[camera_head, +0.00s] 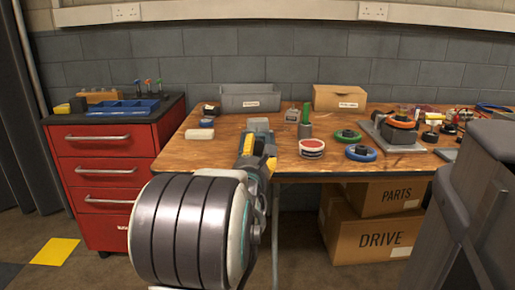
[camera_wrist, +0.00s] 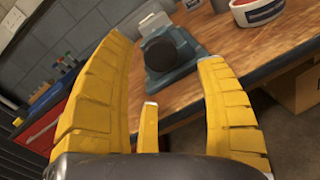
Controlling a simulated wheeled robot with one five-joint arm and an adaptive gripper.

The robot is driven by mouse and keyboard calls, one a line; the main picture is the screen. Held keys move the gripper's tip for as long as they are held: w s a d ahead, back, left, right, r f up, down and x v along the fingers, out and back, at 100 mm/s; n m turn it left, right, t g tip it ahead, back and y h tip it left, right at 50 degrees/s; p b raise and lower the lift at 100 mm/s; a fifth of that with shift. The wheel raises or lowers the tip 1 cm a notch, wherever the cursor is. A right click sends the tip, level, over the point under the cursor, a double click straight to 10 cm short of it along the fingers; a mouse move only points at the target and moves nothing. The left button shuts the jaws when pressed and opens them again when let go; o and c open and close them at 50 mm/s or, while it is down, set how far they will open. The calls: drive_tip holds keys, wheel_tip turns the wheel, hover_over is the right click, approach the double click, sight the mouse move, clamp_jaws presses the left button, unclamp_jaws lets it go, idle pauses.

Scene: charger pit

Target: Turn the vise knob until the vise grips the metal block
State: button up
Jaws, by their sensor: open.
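The blue-grey vise (camera_wrist: 182,68) stands at the table's front edge in the wrist view. Its dark round knob (camera_wrist: 160,54) faces me between my fingers. A pale grey piece (camera_wrist: 152,20), perhaps the metal block, shows behind the knob; I cannot tell whether the jaws touch it. In the head view the top of the vise (camera_head: 258,125) shows just beyond my gripper (camera_head: 257,158), which hides the knob. My gripper (camera_wrist: 165,49) has its yellow fingers spread wide, one on each side of the knob in the picture. They appear apart from it.
A red drawer cabinet (camera_head: 105,170) stands left; cardboard boxes (camera_head: 375,238) are under the table.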

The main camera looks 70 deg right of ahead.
sight(257, 147)
drive_tip(key=shift+f+b+x, duration=0.2)
drive_tip(key=shift+b+x, duration=0.45)
drive_tip(key=shift+x, duration=2.55)
drive_tip(key=shift+r, duration=0.15)
drive_tip(key=c, duration=1.2)
